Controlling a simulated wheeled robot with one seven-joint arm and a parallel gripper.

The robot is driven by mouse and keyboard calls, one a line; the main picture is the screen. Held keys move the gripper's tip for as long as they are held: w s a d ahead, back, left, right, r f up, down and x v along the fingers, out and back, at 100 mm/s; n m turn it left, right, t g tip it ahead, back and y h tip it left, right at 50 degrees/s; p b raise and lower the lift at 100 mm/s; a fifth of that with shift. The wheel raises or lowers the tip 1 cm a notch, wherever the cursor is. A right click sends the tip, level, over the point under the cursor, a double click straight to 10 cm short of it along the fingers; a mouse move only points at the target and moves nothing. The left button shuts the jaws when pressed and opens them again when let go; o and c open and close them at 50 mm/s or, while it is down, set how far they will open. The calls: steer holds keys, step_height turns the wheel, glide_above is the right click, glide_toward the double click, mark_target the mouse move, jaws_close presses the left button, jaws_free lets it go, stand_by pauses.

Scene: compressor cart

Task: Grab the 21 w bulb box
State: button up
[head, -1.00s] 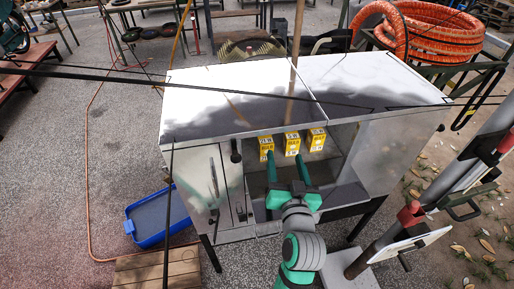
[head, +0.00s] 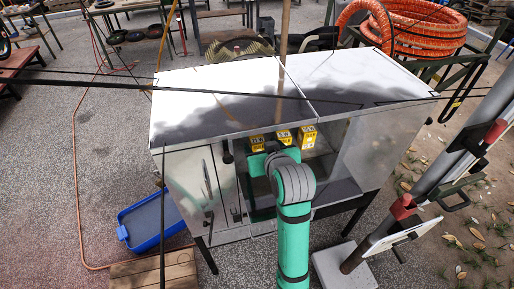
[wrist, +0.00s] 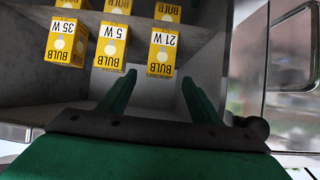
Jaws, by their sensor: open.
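The 21 W bulb box (wrist: 163,52) is yellow and white. In the wrist view it is the rightmost of three labelled boxes, and their labels read upside down. In the head view it is the leftmost box (head: 257,142), partly covered by my arm. My gripper (wrist: 159,79) is open and empty. Its fingertips are at the near end of the 21 W box, one to each side in the picture; whether they overlap it in depth I cannot tell. In the head view the fingers are hidden behind my wrist.
The 5 W box (wrist: 110,46) and 35 W box (wrist: 66,43) stand beside it, with a gap between. More yellow boxes show at the wrist view's top edge. The cabinet (head: 205,112) has a roof above and a side door (head: 208,190) left of the opening.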

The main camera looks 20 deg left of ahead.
mark_target(258, 140)
steer(key=shift+x, duration=2.9)
steer(key=shift+w+r, duration=0.1)
steer(key=shift+r, duration=0.1)
steer(key=shift+c, duration=0.5)
steer(key=c, duration=1)
